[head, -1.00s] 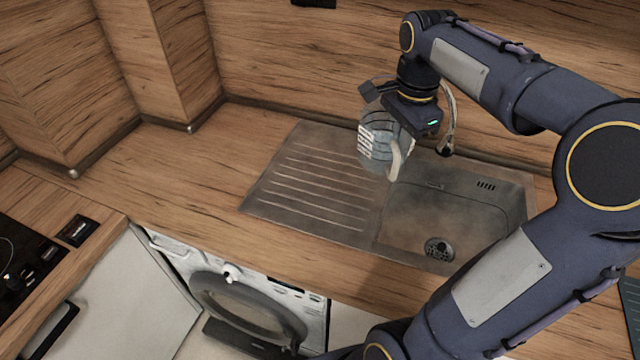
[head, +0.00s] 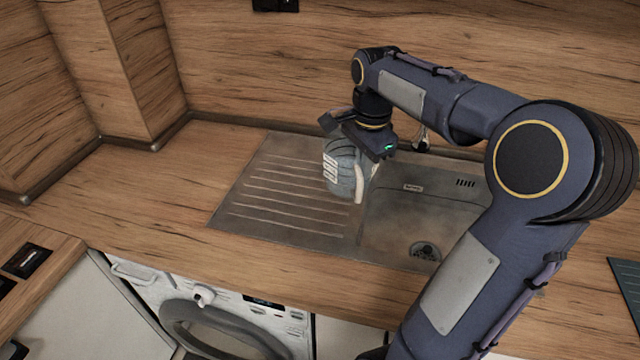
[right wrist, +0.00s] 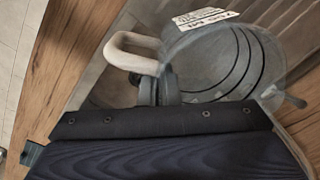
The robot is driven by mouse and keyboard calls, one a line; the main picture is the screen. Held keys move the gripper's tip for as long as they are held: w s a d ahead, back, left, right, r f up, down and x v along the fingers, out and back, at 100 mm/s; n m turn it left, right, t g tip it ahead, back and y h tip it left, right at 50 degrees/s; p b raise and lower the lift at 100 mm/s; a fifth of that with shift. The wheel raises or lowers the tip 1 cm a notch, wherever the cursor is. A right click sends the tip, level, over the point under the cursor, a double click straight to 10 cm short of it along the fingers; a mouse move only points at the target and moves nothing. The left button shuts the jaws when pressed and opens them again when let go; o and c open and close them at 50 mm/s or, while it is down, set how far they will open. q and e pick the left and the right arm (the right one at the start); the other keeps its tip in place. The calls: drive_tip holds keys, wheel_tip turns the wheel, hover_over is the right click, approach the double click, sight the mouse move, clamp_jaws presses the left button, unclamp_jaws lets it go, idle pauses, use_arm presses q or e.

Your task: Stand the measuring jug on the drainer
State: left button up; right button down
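The measuring jug (head: 340,165) is clear and bluish, with white print and a pale handle. It is upright over the right part of the drainer (head: 262,187), beside the sink bowl. I cannot tell whether its base touches the metal. My right gripper (head: 352,140) is at the jug's top and appears shut on it. In the right wrist view the jug (right wrist: 215,62) lies just beyond the gripper's dark body, its handle to the left. The exact finger contact is partly hidden. My left gripper is not in view.
The sink bowl (head: 410,215) with its drain is right of the ribbed drainer. A tap (head: 421,142) stands behind, close to my right wrist. The wooden worktop (head: 150,180) left of the drainer is clear. A washing machine (head: 215,310) is below the front edge.

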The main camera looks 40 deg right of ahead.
sight(349, 156)
drive_tip(key=w+f, duration=0.1)
drive_tip(key=w, duration=0.1)
drive_tip(key=w+d+f+p, duration=0.1)
drive_tip(key=w, duration=0.1)
drive_tip(key=w+d, duration=0.1)
drive_tip(key=w, duration=0.1)
drive_tip(key=shift+w+f+p, duration=0.3)
drive_tip(key=shift+f+p, duration=0.1)
drive_tip(key=w+f, duration=0.1)
drive_tip(key=f, duration=0.2)
drive_tip(key=w+d+f+p, duration=0.1)
drive_tip(key=w+f, duration=0.2)
drive_tip(key=f, duration=0.2)
drive_tip(key=shift+w+d+f, duration=0.15)
drive_tip(key=shift+d+f, duration=0.05)
drive_tip(key=shift+f, duration=0.3)
drive_tip(key=shift+f, duration=0.15)
drive_tip(key=c, duration=1.6)
unclamp_jaws()
drive_tip(key=shift+c, duration=0.2)
